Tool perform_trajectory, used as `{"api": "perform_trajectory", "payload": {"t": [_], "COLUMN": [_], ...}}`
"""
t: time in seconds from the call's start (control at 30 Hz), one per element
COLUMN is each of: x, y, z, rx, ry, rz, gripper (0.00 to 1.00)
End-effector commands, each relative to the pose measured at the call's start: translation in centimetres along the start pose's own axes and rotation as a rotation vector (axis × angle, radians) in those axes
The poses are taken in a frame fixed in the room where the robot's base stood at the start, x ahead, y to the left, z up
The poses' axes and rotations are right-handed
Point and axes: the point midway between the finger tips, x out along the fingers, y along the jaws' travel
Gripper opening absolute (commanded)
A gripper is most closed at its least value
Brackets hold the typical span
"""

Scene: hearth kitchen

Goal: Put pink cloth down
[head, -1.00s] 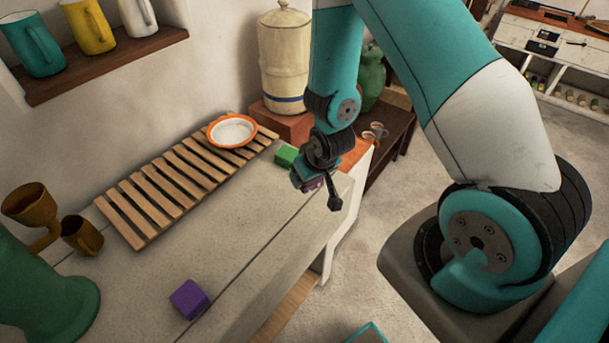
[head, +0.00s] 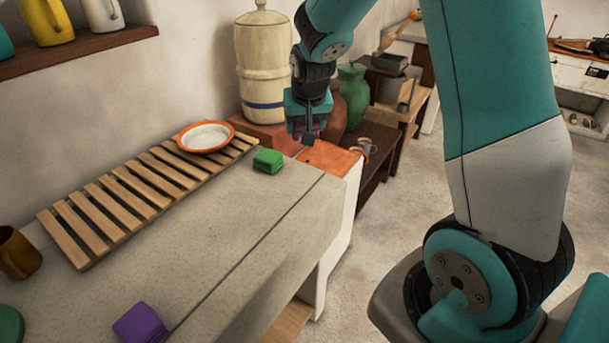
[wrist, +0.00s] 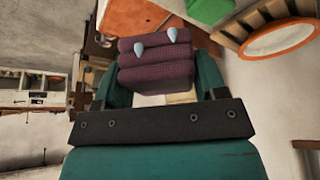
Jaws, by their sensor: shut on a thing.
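My gripper (head: 308,130) is at the far end of the counter, above or near an orange-topped surface (head: 330,158). In the wrist view its teal fingers (wrist: 160,80) are shut on a folded plum-pink cloth (wrist: 155,75), which shows as thick stacked layers. Two pale blue drop shapes lie against the cloth; I cannot tell what they are. In the head view the cloth is mostly hidden by the gripper. Its height above the surface is hard to judge.
A green block-like piece (head: 268,161) is on the counter (head: 230,215), left of my gripper. An orange-rimmed plate (head: 205,148) sits on a slatted wooden rack (head: 125,203). A purple piece (head: 140,324) lies nearer. A cream urn (head: 263,70) stands behind. The counter's middle is clear.

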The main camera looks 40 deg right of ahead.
Motion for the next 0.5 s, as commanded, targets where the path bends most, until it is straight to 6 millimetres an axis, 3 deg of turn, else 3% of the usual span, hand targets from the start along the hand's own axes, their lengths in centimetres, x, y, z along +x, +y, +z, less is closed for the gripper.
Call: {"api": "perform_trajectory", "payload": {"t": [0.1,0.3,0.5], "x": [3.3,7.7,9.5], "y": [0.0,0.0,0.0], "z": [1.6,3.5,4.2], "rx": [0.0,-0.001,0.0], "ry": [-0.007,-0.004,0.0], "rz": [0.002,0.001,0.0], "gripper": [0.3,0.3,0.3]}}
